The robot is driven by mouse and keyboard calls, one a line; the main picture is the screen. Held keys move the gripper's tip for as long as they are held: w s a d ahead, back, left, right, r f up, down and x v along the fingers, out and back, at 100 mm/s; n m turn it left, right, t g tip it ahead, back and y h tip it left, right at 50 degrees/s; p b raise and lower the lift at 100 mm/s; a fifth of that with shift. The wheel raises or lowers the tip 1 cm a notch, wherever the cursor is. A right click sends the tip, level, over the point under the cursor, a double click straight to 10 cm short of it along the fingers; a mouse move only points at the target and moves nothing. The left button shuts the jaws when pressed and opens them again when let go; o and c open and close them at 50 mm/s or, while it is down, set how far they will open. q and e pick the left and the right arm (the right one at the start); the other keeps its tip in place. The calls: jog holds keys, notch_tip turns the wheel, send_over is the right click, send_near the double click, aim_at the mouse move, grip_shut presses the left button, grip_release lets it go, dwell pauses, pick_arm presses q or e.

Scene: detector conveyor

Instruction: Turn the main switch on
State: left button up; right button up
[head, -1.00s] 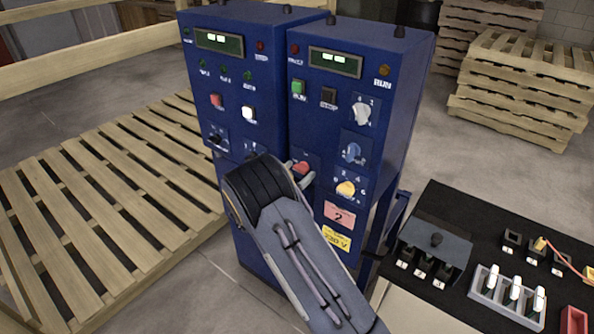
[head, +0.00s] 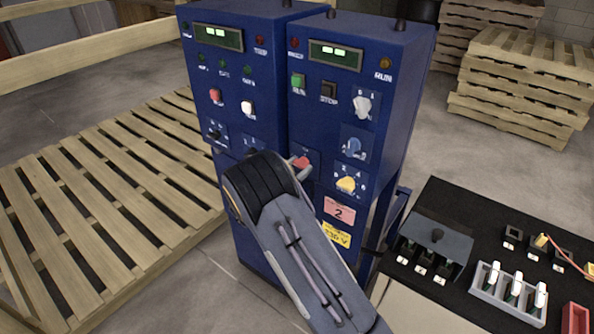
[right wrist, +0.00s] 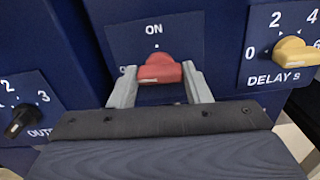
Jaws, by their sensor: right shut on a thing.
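The main switch is a red knob (right wrist: 160,69) on a dark blue plate with ON above it and a 0 at its left. In the right wrist view its handle lies nearly sideways, not upright toward ON. My right gripper (right wrist: 161,78) is shut on this red knob, one finger at each side. In the head view the red knob (head: 301,162) shows just beyond my right gripper (head: 299,168), on the right-hand blue cabinet (head: 395,120). The gripper body hides part of the panel below it. My left gripper is not in view.
A yellow delay knob (right wrist: 295,52) is close at the right and a black knob (right wrist: 20,120) at the left. A second blue cabinet (head: 232,110) stands beside the first. A black bench panel (head: 470,230) with switches is at the right. Wooden pallets (head: 110,190) lie at the left.

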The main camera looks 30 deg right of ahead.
jog(key=shift+f+m+b, duration=0.15)
jog(key=shift+m+b, duration=8.55)
jog(key=shift+b, duration=4.45)
jog(key=o, duration=1)
jog(key=v, duration=0.8)
